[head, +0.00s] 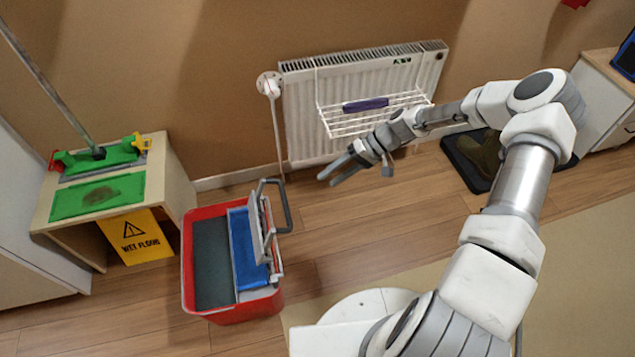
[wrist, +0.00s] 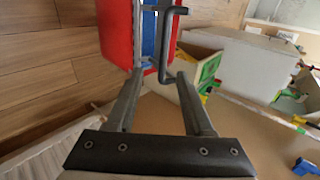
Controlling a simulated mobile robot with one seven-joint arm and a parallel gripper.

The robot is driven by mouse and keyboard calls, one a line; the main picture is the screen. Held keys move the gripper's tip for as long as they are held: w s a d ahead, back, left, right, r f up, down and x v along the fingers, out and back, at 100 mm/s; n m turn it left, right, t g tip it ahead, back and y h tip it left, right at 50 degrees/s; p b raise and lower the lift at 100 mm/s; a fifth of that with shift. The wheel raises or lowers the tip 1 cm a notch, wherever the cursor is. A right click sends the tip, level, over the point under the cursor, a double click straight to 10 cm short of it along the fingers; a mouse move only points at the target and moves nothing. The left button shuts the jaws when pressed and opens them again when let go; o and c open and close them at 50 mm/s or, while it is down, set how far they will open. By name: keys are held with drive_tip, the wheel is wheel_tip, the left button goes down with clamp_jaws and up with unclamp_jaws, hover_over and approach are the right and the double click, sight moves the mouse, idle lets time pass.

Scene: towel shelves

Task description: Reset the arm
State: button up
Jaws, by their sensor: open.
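My gripper (head: 345,172) is open and empty in the head view, held in the air in front of the radiator and to the right of the red mop bucket. My arm stretches from the lower right, bends at the upper right and comes back left to the gripper. In the wrist view the two fingers of my gripper (wrist: 155,85) are spread apart with nothing between them. Beyond the fingertips the red bucket (wrist: 115,35) and its dark handle (wrist: 168,50) show.
The red bucket (head: 230,313) with a grey handle stands on the wooden floor. A white radiator (head: 300,125) carries a wire rack (head: 375,125) with a purple item (head: 365,104). At left a low shelf (head: 172,185) holds a green mop (head: 100,157). Dark shoes (head: 487,155) lie on a tray at right.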

drive_tip(key=shift+w+d+r, duration=0.1)
drive_tip(key=shift+d+r, duration=0.4)
drive_tip(key=shift+d, duration=0.05)
